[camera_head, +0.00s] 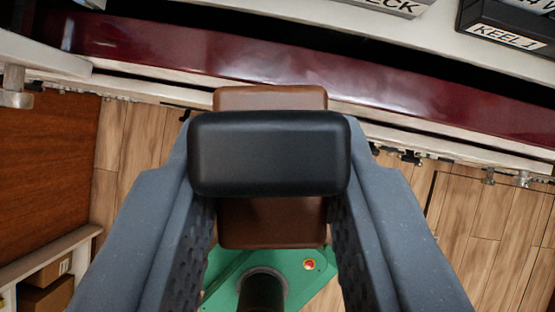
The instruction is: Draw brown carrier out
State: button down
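The brown carrier (270,225) is a rounded brown block at the middle of the view. A black padded bar (269,153) lies across it and hides its middle. My gripper (269,135) has its two grey fingers on the left and right of the black bar, close against its ends, and appears shut on it. The top end of the brown carrier overlaps the pale lower edge of the maroon board in the picture. Whether it touches that edge cannot be told.
A long maroon board (300,70) with pale edges crosses the top. A black unit labelled KEEL 1 (506,36) is at the top right. A brown panel (45,170) stands left, with cardboard boxes (45,285) below. Wooden floor (480,230) shows at right. My green base shows below.

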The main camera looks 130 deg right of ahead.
jog(key=shift+r+p, duration=0.45)
jog(key=shift+r, duration=1.05)
